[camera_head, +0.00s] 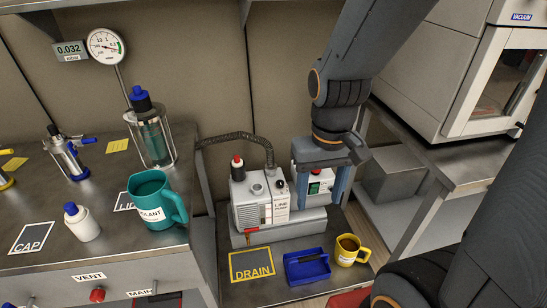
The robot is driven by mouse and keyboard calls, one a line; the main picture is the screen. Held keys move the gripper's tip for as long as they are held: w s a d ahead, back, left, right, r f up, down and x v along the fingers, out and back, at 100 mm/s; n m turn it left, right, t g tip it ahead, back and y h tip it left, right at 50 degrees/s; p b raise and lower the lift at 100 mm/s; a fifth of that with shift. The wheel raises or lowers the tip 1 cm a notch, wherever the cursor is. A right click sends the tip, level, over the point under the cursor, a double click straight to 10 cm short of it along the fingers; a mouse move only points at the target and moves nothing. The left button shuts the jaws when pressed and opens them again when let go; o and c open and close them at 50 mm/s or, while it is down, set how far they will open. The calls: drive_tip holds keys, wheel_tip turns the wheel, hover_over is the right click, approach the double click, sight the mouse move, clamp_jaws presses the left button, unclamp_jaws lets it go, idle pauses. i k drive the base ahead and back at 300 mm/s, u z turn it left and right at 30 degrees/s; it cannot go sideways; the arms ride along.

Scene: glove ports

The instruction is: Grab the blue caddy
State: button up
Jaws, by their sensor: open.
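The blue caddy (306,267) is a small shallow tray with a raised handle. It sits on the low dark shelf, between the yellow-outlined DRAIN square and a yellow mug. My gripper (324,199) points down with its two blue-grey fingers apart and nothing seen between them. In the picture it is above the caddy and a little to the right, in front of the vacuum pump. It is apart from the caddy. How far it is in depth from the pump I cannot tell.
The yellow mug (348,250) with brown contents stands close to the caddy's right. The pump (262,205) with its hose stands behind. The DRAIN square (251,263) is empty. On the left bench stand a teal coolant jug (153,203) and a white bottle (82,223).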

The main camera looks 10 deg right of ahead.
sight(303, 267)
drive_tip(key=z, duration=3.1)
drive_tip(key=k, duration=1.4)
drive_tip(key=u, duration=2)
